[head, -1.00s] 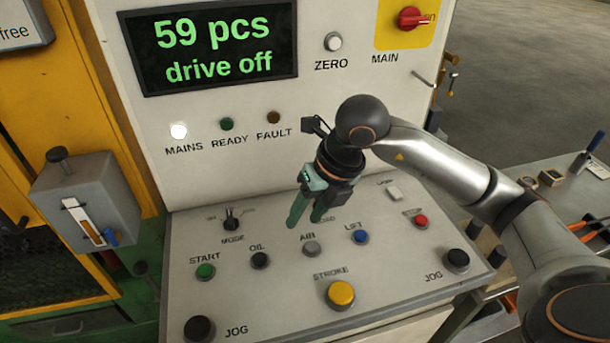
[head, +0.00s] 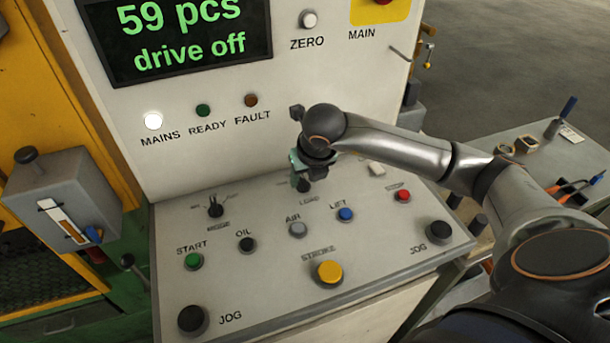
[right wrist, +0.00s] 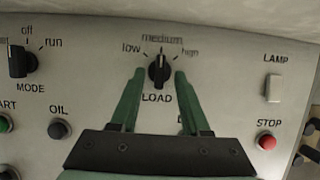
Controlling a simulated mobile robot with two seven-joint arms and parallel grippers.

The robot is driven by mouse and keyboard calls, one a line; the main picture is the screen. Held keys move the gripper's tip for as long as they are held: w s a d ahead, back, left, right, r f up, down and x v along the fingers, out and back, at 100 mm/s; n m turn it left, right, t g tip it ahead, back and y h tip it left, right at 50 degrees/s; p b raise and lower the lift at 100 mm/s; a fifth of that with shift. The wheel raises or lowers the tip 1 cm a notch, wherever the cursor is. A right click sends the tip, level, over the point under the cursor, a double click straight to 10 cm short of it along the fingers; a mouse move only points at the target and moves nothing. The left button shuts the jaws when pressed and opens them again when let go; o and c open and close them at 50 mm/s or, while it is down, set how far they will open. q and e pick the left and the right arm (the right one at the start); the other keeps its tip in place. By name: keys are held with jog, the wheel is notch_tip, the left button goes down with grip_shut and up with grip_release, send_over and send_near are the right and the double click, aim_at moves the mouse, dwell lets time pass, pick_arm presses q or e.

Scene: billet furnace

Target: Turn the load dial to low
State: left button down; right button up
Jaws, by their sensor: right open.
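The load dial (right wrist: 159,70) is a black knob in the right wrist view, with its white mark pointing up at "medium"; "low" is to its left and "high" to its right. My right gripper (right wrist: 158,78) is open, its two green fingers on either side of the dial, with a small gap on each side. In the head view my right gripper (head: 303,183) is over the back of the sloping panel (head: 270,275) and hides the dial. My left gripper is not in view.
The mode dial (head: 215,207) is left of my gripper. The air button (head: 298,229), lift button (head: 345,214) and lamp switch (right wrist: 273,88) are close by. The upright display wall (head: 220,150) rises just behind. The red stop button (head: 402,196) is to the right.

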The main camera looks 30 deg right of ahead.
jog(key=shift+w+f, duration=0.15)
jog(key=shift+f, duration=0.15)
grip_shut()
dwell(0.5)
